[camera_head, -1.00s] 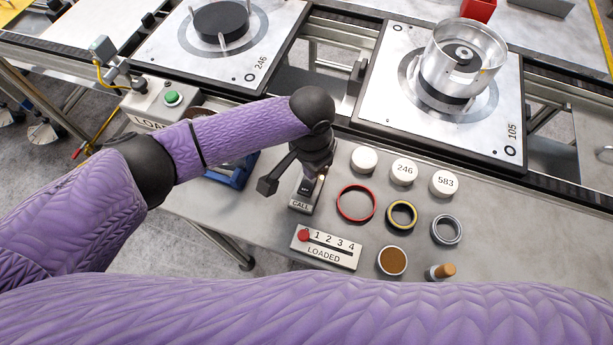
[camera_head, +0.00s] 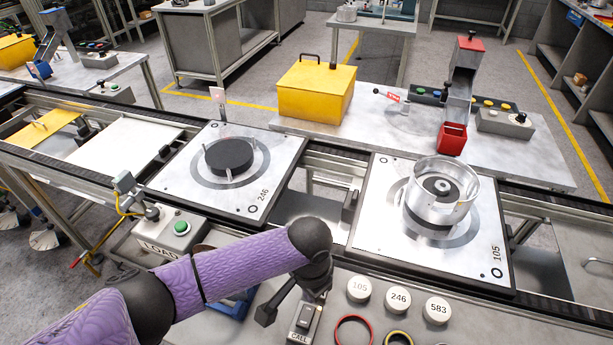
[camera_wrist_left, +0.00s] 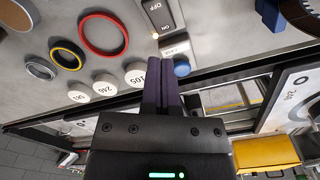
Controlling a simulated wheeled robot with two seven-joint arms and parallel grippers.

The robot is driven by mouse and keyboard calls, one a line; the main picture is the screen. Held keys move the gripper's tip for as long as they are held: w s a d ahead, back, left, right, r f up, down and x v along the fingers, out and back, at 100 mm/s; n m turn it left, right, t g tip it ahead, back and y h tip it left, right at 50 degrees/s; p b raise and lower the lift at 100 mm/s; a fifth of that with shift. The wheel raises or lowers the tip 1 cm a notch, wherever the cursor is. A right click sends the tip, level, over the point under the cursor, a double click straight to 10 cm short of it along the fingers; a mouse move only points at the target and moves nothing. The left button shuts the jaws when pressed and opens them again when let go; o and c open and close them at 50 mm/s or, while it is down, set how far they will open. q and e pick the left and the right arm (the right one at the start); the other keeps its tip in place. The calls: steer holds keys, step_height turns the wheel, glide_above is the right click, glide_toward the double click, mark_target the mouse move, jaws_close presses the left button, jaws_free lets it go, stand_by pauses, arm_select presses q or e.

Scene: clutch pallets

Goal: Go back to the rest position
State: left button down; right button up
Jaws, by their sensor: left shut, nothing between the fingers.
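I cannot tell whether the fingers touch the box. My right gripper is not in view.
White caps (camera_head: 398,298) and rings (camera_head: 353,331) lie right of the gripper. The LOAD box with a green button (camera_head: 181,228) stands left. A yellow case (camera_head: 317,92) stands farther back.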

arm_select(q)
steer(key=s+d+r+h, duration=0.1)
steer(key=s+d+h, duration=0.3)
steer(key=s, duration=0.3)
steer(key=s+a+n+t+y, duration=0.2)
steer(key=s+a+n, duration=0.2)
steer(key=a, duration=0.6)
steer(key=s+a+n+t+y, duration=0.15)
steer(key=s+a+n, duration=0.25)
steer(key=a, duration=0.5)
step_height(320, 180, down, 23)
steer(key=s+g+b, duration=0.2)
steer(key=b, duration=0.5)
steer(key=s+a+f+m+b, duration=0.1)
steer(key=s+a+f+b, duration=0.2)
steer(key=s+f, duration=1)
step_height(320, 180, down, 5)
steer(key=g+y+b, duration=0.1)
steer(key=b, duration=0.2)
steer(key=shift+s+r, duration=0.2)
steer(key=shift+s, duration=0.15)
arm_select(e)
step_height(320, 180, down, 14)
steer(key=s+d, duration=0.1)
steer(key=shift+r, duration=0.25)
arm_select(q)
steer(key=shift+a, duration=0.15)
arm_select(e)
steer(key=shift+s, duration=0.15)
